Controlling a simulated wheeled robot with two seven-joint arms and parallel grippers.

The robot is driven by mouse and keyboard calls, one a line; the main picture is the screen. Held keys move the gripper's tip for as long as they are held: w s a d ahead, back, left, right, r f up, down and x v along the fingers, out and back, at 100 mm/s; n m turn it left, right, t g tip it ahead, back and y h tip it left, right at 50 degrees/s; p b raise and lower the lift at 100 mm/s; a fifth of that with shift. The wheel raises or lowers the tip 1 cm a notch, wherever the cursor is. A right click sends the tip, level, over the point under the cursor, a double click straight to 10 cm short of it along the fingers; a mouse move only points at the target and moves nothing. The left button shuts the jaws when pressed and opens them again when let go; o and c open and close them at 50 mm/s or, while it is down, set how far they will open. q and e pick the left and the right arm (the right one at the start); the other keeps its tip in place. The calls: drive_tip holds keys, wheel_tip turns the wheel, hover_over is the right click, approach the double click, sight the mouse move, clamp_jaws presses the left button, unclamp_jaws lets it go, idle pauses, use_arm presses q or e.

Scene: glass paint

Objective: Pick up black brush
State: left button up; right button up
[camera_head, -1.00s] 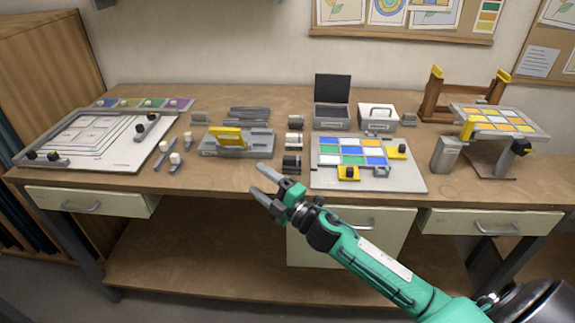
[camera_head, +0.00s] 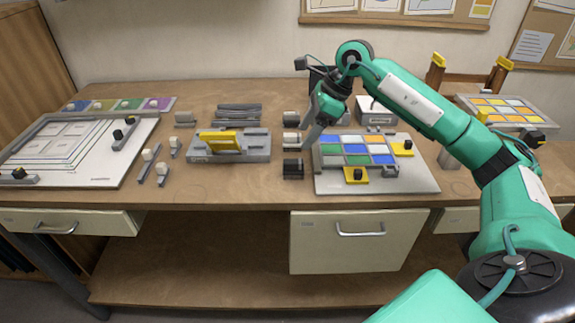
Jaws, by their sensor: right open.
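My right gripper (camera_head: 313,135) points down over the left edge of the glass board, its grey fingers beside the column of small blocks. It is open, and no object shows between its fingers. A dark black block-shaped piece (camera_head: 293,169) stands at the front of that column, just below and left of the fingers. A white-and-dark piece (camera_head: 291,138) sits behind it, close to the fingertips. I cannot tell surely which piece is the black brush. Other black-knobbed tools lie on the white drawing board, one at its right side (camera_head: 123,131) and one at its front left (camera_head: 19,176). My left gripper is not in view.
The glass board (camera_head: 425,183) with coloured panes and yellow clamps lies right of the blocks. A grey holder with a yellow piece (camera_head: 229,144) stands to their left. White-knobbed tools (camera_head: 150,163) lie farther left. The front table strip between is clear.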

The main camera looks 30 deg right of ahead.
sight(295, 161)
drive_tip(key=shift+h, duration=0.5)
drive_tip(key=f, duration=0.2)
drive_tip(key=w+f, duration=0.1)
drive_tip(key=f, duration=0.1)
drive_tip(key=f+p, duration=0.1)
drive_tip(key=f, duration=0.2)
drive_tip(key=shift+w+a+f, duration=0.1)
drive_tip(key=shift+w+a, duration=0.15)
drive_tip(key=shift+a, duration=0.05)
drive_tip(key=shift+w+a+f, duration=0.15)
drive_tip(key=shift+a+f, duration=0.05)
drive_tip(key=shift+f, duration=0.3)
drive_tip(key=p+x, duration=0.1)
drive_tip(key=x, duration=0.3)
drive_tip(key=shift+w, duration=0.2)
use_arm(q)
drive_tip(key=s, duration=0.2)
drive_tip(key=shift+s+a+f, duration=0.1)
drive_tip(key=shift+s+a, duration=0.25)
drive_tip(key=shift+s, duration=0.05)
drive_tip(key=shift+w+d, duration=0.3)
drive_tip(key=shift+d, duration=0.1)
use_arm(e)
drive_tip(key=c, duration=1.1)
